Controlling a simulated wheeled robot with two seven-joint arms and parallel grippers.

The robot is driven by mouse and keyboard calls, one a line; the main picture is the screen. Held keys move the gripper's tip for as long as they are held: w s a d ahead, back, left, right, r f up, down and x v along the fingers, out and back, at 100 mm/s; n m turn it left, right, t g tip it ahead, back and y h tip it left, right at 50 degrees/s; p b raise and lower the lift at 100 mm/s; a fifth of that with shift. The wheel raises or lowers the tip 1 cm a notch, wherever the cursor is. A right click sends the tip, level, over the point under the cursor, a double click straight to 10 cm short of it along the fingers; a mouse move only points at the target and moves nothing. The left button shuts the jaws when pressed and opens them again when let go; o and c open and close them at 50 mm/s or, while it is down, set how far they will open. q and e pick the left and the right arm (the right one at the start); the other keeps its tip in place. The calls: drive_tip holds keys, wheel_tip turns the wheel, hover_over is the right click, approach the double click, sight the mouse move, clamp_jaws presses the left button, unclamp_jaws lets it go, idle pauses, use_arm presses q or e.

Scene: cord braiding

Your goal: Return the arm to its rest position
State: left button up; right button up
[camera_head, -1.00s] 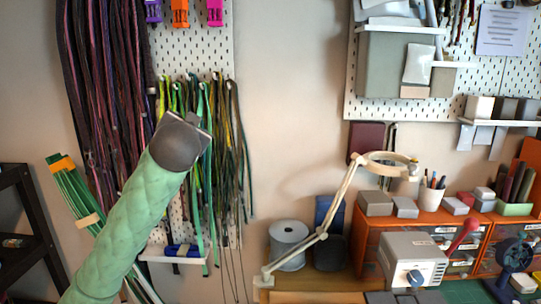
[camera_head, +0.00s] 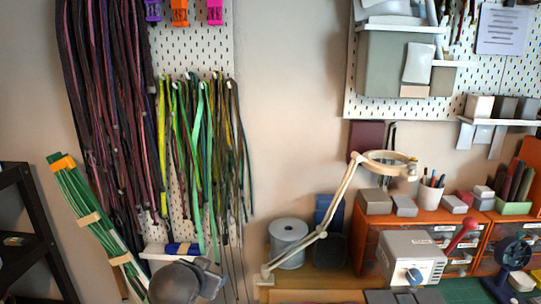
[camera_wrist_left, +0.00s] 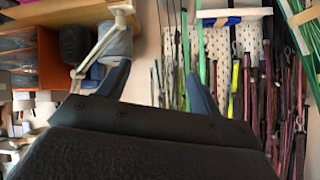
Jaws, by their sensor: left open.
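My left gripper (camera_wrist_left: 160,85) shows in the left wrist view with its two dark fingers spread apart and nothing between them. The wall with hanging cords lies beyond the fingers there. In the head view, a grey rounded part of my left arm (camera_head: 186,282) shows at the bottom edge, below the small shelf; the fingers are not visible in that view. My right gripper is in neither view.
Dark and green cords (camera_head: 195,130) hang on the left pegboard. A small white shelf (camera_head: 155,254) holds a blue item. A lamp (camera_head: 338,208), a grey spool (camera_head: 288,242) and orange drawers (camera_head: 375,238) stand right. A black rack (camera_head: 38,220) stands left.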

use_arm(q)
drive_tip(key=s+d+f+n+g, duration=0.1)
drive_tip(key=s+f+g, duration=0.7)
drive_tip(key=s+f, duration=2.2)
drive_tip(key=s+n, duration=0.1)
drive_tip(key=s, duration=0.2)
drive_tip(key=shift+d+g+h+p, duration=0.3)
drive_tip(key=shift+d+p, duration=0.05)
drive_tip(key=shift+d, duration=0.05)
